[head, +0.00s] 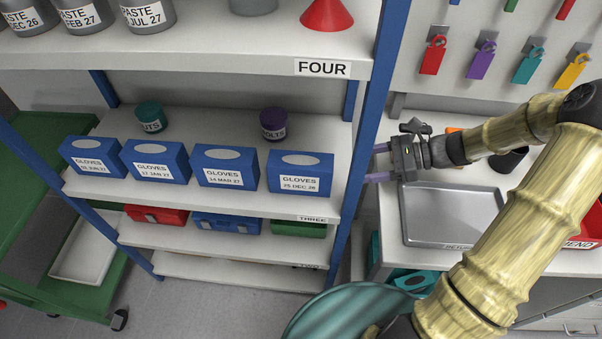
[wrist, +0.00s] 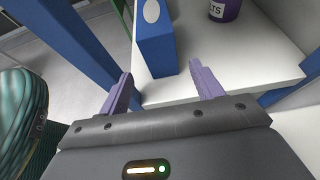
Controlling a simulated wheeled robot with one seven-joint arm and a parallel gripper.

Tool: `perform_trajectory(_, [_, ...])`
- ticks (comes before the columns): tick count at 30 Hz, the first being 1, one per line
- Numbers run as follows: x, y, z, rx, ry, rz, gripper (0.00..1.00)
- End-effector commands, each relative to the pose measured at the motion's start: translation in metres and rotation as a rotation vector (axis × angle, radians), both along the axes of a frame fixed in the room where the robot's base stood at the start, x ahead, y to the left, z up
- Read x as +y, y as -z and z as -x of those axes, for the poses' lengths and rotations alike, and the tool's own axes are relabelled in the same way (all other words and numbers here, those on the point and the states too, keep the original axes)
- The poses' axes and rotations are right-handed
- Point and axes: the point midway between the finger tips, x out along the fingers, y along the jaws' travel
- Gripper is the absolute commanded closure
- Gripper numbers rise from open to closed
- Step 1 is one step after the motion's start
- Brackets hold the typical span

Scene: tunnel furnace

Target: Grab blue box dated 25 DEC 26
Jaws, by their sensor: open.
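The blue glove box labelled 25 DEC 26 (head: 299,172) stands on shelf THREE, at the right end of a row of blue glove boxes. My gripper (head: 376,163) is open and empty, just right of the shelf's blue front post, with its purple fingers pointing left toward the shelf. In the wrist view, my gripper's fingers (wrist: 163,90) are spread apart. A blue box (wrist: 156,40) with a white oval shows ahead between and beyond them, apart from the fingers. Its label is not readable there.
Blue posts (head: 370,100) frame the shelf. Other glove boxes (head: 225,166) stand to the left; a purple pot (head: 273,123) and a teal pot (head: 150,117) sit behind. A metal tray (head: 450,215) lies on the right bench. A green cart (head: 30,150) stands left.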

Motion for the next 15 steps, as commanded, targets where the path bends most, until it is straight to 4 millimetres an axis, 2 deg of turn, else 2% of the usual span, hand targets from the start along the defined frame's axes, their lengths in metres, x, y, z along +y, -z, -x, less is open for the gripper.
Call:
perform_trajectory(1, [0.010, 0.004, 0.001, 0.003, -0.005, -0.002, 0.35])
perform_trajectory(9, [0.054, 0.022, -0.001, 0.002, -0.006, -0.001, 0.35])
perform_trajectory(15, [0.073, 0.030, -0.002, 0.000, -0.003, 0.000, 0.35])
